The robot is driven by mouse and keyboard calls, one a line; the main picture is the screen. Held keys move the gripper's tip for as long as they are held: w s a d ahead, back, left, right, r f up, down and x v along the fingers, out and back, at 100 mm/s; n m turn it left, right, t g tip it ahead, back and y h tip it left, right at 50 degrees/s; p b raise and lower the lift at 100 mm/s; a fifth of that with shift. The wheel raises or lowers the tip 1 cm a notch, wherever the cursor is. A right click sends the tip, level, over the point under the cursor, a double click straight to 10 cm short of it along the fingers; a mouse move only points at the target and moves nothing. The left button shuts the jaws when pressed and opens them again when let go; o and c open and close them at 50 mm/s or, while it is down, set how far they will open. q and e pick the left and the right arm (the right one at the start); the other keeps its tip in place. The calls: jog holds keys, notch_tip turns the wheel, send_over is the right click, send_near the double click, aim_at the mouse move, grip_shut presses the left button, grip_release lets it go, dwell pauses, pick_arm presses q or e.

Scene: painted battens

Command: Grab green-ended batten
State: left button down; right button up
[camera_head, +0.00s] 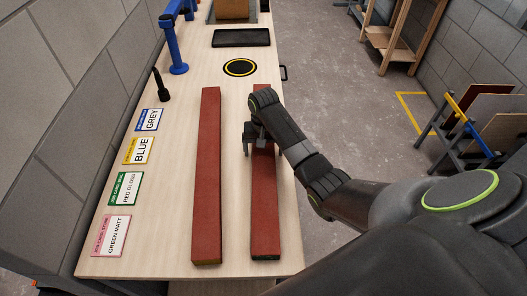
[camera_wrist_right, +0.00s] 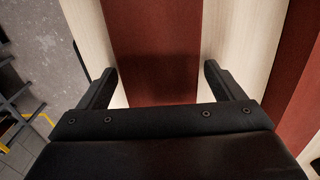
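Two long red battens lie side by side on the pale table. The right batten (camera_head: 265,215) has a dark green near end, and the left batten (camera_head: 207,180) has a yellowish-brown near end. My right gripper (camera_head: 256,142) is over the middle of the green-ended batten and hides part of it. In the right wrist view, the gripper (camera_wrist_right: 160,68) is open, with one finger on each side of the green-ended batten (camera_wrist_right: 155,40). Pale table shows between each finger and the batten. The other batten (camera_wrist_right: 302,65) is at the right edge. My left gripper is not in view.
Label cards, including a green-bordered one (camera_head: 125,189), lie along the table's left side. A dark upright tool (camera_head: 161,88), a blue stand (camera_head: 175,50), a yellow-ringed black disc (camera_head: 240,68) and a black tray (camera_head: 241,37) are farther back.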

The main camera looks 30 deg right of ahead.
jog(key=c, duration=1.7)
jog(key=shift+w+r, duration=0.1)
jog(key=shift+c, duration=0.3)
notch_tip(320, 180, up, 6)
jog(key=shift+w, duration=0.1)
notch_tip(320, 180, up, 3)
jog(key=shift+f+p, duration=0.15)
jog(key=shift+p, duration=0.4)
jog(key=shift+r+p, duration=0.65)
jog(key=shift+p, duration=0.05)
